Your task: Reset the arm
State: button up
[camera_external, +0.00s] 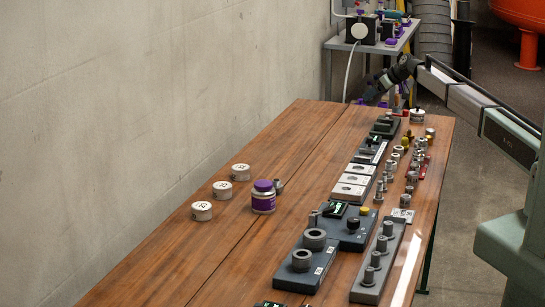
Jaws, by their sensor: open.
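My gripper (371,94) is at the far end of the wooden table (165,262), near the table's back edge. It is small and dark in this view, and it is open. I see nothing held in it, though the fingertips are hard to make out. My arm reaches in from the right side, above the far right part of the table.
Round white-topped tins (222,189) and a purple-lidded jar (263,197) stand at the left. Grey fixture plates (305,265), a rack of metal pegs (372,272) and metal fittings (412,176) line the right side. A cluttered grey side table (370,45) stands behind. The table's far left is clear.

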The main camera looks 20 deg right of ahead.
jog(key=s+d+f+m+t+h, duration=0.1)
jog(key=s+d+f+m+h, duration=0.15)
jog(key=d, duration=1.35)
jog(key=s+d+f+m+t+h, duration=0.1)
jog(key=s+d+m+h, duration=0.2)
jog(key=d, duration=1.2)
jog(key=s+d+f+m+g+h, duration=0.2)
jog(key=s+d+f+m, duration=0.1)
jog(key=s+d+f, duration=0.9)
jog(key=s+a+f+g+y, duration=0.1)
jog(key=s+a+f+g, duration=0.1)
jog(key=s+a+f, duration=0.9)
jog(key=s+a+f+n+g+y, duration=0.1)
jog(key=s+a+f+g+y, duration=0.15)
jog(key=s+a+f, duration=0.6)
jog(key=s+a+f+g+y, duration=0.1)
jog(key=s+a+f+g, duration=0.2)
jog(key=s+a+f, duration=0.9)
jog(key=s+a+f+g, duration=0.3)
jog(key=s+a, duration=0.8)
jog(key=a, duration=0.2)
jog(key=s+a+n+g, duration=0.1)
jog(key=s+a+g, duration=0.1)
jog(key=s, duration=0.8)
jog(key=s+a+r+n+g, duration=0.1)
jog(key=s+a, duration=0.4)
jog(key=s, duration=0.6)
jog(key=shift+g+h, duration=0.4)
jog(key=shift+g, duration=0.45)
jog(key=shift+s+r, duration=0.1)
